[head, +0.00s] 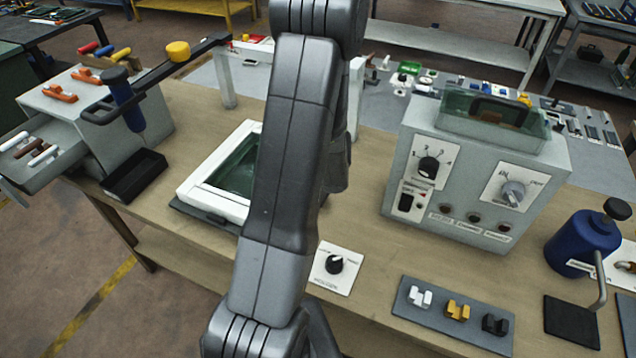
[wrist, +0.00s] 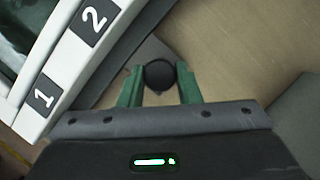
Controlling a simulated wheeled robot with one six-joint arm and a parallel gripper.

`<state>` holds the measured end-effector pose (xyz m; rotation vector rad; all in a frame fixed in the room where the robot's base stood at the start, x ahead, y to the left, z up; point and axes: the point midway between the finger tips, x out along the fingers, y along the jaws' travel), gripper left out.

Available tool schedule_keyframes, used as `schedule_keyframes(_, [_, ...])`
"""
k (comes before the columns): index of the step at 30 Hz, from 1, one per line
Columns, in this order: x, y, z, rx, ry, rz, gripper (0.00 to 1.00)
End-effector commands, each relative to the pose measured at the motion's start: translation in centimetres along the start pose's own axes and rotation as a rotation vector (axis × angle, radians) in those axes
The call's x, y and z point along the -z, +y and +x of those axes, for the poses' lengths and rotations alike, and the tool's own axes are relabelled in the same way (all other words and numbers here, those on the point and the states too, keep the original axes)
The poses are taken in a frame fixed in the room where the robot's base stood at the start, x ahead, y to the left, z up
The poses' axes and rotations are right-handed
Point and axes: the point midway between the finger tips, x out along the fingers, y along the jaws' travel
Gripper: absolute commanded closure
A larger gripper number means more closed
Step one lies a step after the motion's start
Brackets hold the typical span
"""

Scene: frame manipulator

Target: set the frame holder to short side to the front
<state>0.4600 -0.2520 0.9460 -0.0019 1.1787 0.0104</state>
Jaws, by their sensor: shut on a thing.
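The frame holder's dark plate (head: 203,213) lies on the bench under a white frame (head: 213,205) with a dark green pane. My arm hides the frame's right part in the head view. In the wrist view the white frame (wrist: 62,72), marked 1 and 2, runs diagonally at upper left, with the grey plate (wrist: 118,62) beside it. My gripper (wrist: 160,82) is shut on a round black knob (wrist: 159,73) near that plate, with a green finger on each side. In the head view my arm hides the gripper and this knob.
A panel with a black dial (head: 334,264) sits right of my arm. A grey control box (head: 470,190) stands further right, behind a tray (head: 455,330) of small clips. A blue canister (head: 582,243) is at far right, and a drawer box (head: 75,125) at left.

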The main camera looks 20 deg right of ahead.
Motion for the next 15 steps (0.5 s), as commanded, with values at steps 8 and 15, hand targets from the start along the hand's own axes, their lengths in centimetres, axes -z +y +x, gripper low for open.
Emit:
schedule_keyframes(8, [-0.55, -0.31, -0.24, 0.007, -0.01, -0.005, 1.0])
schedule_keyframes(15, [-0.34, -0.24, -0.15, 0.006, -0.006, -0.003, 0.48])
